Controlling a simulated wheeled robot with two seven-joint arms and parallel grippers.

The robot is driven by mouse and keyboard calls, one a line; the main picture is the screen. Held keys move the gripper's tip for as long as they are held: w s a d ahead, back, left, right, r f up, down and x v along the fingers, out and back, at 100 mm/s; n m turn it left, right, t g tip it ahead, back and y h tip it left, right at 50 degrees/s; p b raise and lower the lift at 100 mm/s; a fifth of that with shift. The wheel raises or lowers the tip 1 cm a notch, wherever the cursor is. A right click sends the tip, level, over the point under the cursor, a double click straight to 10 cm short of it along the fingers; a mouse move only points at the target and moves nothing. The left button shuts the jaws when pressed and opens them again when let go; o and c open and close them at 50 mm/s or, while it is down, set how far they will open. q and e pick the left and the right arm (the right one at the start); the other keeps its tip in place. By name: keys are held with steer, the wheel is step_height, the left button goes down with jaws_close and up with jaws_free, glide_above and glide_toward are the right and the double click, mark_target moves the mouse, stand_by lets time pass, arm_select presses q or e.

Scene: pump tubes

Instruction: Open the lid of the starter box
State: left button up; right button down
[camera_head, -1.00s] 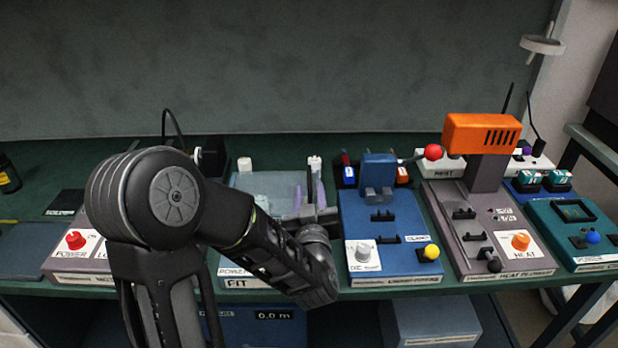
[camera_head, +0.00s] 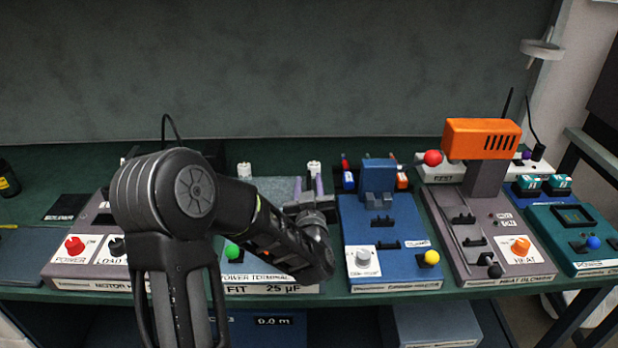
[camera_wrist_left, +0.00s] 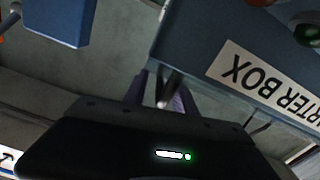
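The starter box stands on the bench left of the blue device in the head view, mostly behind my left arm. Its grey top (camera_head: 277,187) and a green knob (camera_head: 233,252) on its front show. In the left wrist view its blue-grey wall with the "STARTER BOX" label (camera_wrist_left: 268,85) is close, at upper right, appearing upside down. My left gripper (camera_head: 312,203) is at the box's right side. My forearm and wrist hide much of the box and lid, and I cannot tell whether the lid is raised. The finger gap and any contact are unclear. My right gripper is not in view.
A blue device (camera_head: 390,235) stands close on the right of my left gripper. Beyond it is a heat blower with an orange head (camera_head: 482,138). A motor box with a red knob (camera_head: 74,245) is at left. Two white posts (camera_head: 314,167) stand behind the starter box.

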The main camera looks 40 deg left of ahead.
arm_select(q)
steer(key=shift+x, duration=0.9)
steer(key=shift+c, duration=0.4)
jaws_close()
stand_by(0.4)
